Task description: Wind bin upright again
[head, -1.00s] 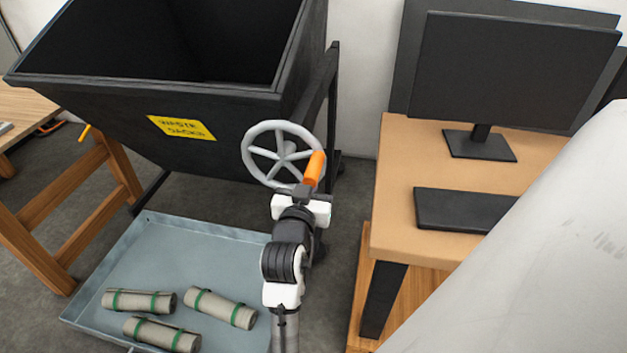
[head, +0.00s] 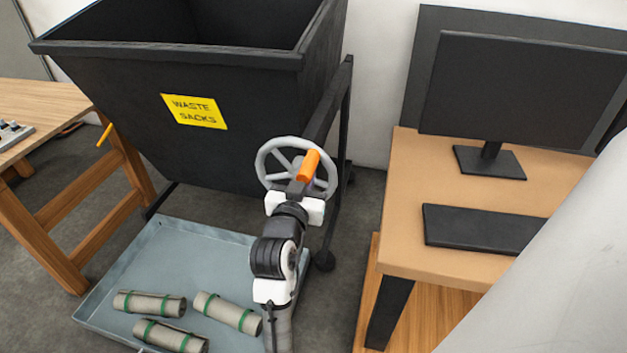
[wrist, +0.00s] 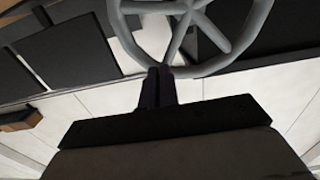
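The black waste bin (head: 150,110) with a yellow "WASTE SACKS" label (head: 194,111) hangs in a dark frame (head: 340,110), its open top facing up. Its front face slopes inward toward the bottom; I cannot tell how much of that is tilt. The grey handwheel (head: 265,158) is at the bin's right side, and its rim shows in the wrist view (wrist: 255,25). The orange crank handle (head: 309,165) stands out from the wheel.
A grey tray (head: 205,240) with several green-strapped rolls (head: 150,303) lies on the floor below the bin. A desk (head: 400,190) with monitor (head: 520,90) and keyboard (head: 480,228) stands close on the right. A wooden workbench (head: 60,95) stands left.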

